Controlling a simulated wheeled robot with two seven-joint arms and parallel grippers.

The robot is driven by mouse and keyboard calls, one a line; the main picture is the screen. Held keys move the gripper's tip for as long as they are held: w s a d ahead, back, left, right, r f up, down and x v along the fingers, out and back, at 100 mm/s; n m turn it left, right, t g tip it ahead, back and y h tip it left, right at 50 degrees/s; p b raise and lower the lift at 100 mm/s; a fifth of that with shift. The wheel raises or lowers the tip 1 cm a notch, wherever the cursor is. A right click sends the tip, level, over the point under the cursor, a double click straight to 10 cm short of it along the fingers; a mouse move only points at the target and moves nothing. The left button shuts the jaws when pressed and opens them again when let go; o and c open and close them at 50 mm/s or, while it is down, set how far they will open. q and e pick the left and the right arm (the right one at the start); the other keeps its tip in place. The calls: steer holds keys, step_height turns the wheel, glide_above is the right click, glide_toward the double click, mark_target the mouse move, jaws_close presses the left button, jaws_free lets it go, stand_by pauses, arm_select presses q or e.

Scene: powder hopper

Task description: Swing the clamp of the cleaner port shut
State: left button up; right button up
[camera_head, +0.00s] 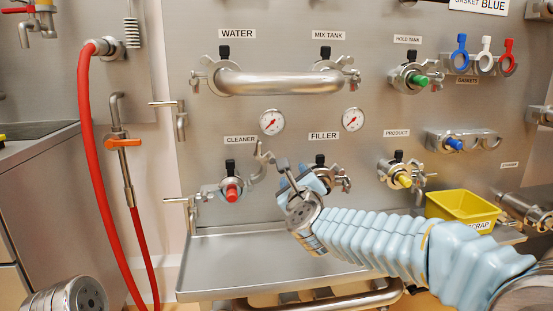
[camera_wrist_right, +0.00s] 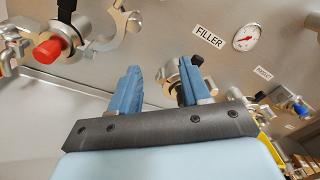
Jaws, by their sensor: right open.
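The cleaner port (camera_head: 232,190), with a red plug and a black knob above it, is on the steel panel under the CLEANER label. Its clamp (camera_head: 261,160) hangs open, with a curved jaw swung out to the right and up. The right wrist view shows the red plug (camera_wrist_right: 47,49) and the open jaw (camera_wrist_right: 122,32) at upper left. My right gripper (camera_head: 297,181) is right of that jaw, in front of the filler port (camera_head: 327,178). Its blue fingers are apart and empty in the wrist view (camera_wrist_right: 158,86). My left gripper is out of view.
The filler port is close behind my right fingers. A steel ledge (camera_head: 225,262) runs below the ports. A yellow scrap bin (camera_head: 459,207) stands at right, beside my right forearm. A red hose (camera_head: 87,140) hangs at left. Two gauges sit above the lower ports.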

mark_target(273, 159)
steer(key=w+a+p, duration=0.1)
steer(key=w, duration=0.2)
steer(key=w+a+r+n+y, duration=0.1)
steer(key=w+a, duration=0.1)
steer(key=w, duration=0.1)
steer(key=w+a+n+p, duration=0.1)
steer(key=w+a, duration=0.1)
steer(key=w, duration=0.1)
steer(key=shift+a+r+y+p, duration=0.1)
steer(key=shift+r+y+p, duration=0.05)
steer(key=shift+y+p, duration=0.2)
steer(key=shift+w+r, duration=0.1)
steer(key=shift+r, duration=0.1)
steer(key=shift+c, duration=0.2)
